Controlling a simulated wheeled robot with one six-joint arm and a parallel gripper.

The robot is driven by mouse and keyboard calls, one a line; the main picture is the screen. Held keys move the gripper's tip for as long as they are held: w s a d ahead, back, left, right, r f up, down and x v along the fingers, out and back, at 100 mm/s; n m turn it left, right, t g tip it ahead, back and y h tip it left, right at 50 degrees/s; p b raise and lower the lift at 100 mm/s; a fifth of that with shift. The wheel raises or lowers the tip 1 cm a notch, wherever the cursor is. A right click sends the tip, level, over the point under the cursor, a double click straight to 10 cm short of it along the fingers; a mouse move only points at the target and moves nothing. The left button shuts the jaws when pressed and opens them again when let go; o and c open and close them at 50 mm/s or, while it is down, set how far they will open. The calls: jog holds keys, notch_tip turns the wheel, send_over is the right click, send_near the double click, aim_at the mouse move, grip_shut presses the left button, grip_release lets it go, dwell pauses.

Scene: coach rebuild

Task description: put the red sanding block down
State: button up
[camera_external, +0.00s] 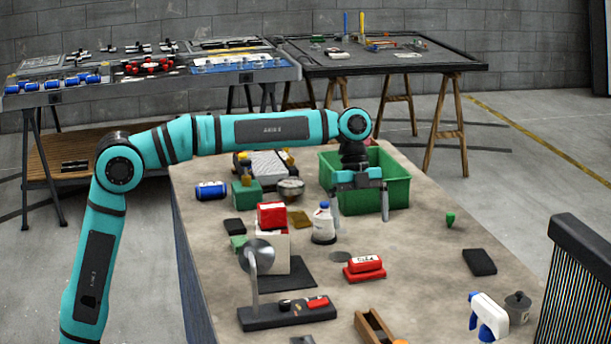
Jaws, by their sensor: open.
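My gripper (360,216) points down with its two fingers spread wide and nothing between them. It is in front of the green crate (399,195), whose front wall shows behind the fingers. A red block with a pale label (365,266) lies on the workbench below and in front of my gripper, clear of the fingers. I cannot tell which of the two is the sanding block. The crate's inside is partly hidden by my wrist.
A white bottle with a blue cap (323,225) stands close to my left finger. A lamp-like stand (258,255) rises at the front left of the workbench (430,255). A spray bottle (488,315) and black pad (479,262) are at right. Bare bench lies right of the red labelled block.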

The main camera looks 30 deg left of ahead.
jog(key=shift+a+r, duration=0.1)
jog(key=w+a+r+n+t+h, duration=0.1)
jog(key=a+r+n+t, duration=0.3)
jog(key=a, duration=0.8)
jog(key=w+a+r+n+t, duration=0.1)
jog(key=a+n+t, duration=0.2)
jog(key=a+n, duration=0.55)
jog(key=w+a+r+n+t+h, duration=0.1)
jog(key=a+r+n+t, duration=0.2)
jog(key=a, duration=1.1)
jog(key=s+a+n+t+y, duration=0.2)
jog(key=s+a+n+t, duration=0.3)
jog(key=s+a, duration=0.4)
jog(key=s+a+f+n+t+y, duration=0.1)
jog(key=s+a+n+t+y, duration=0.2)
jog(key=s+a, duration=0.6)
jog(key=shift+a+n+t, duration=1.3)
jog(key=shift+a+n, duration=0.45)
jog(key=shift+a, duration=1.05)
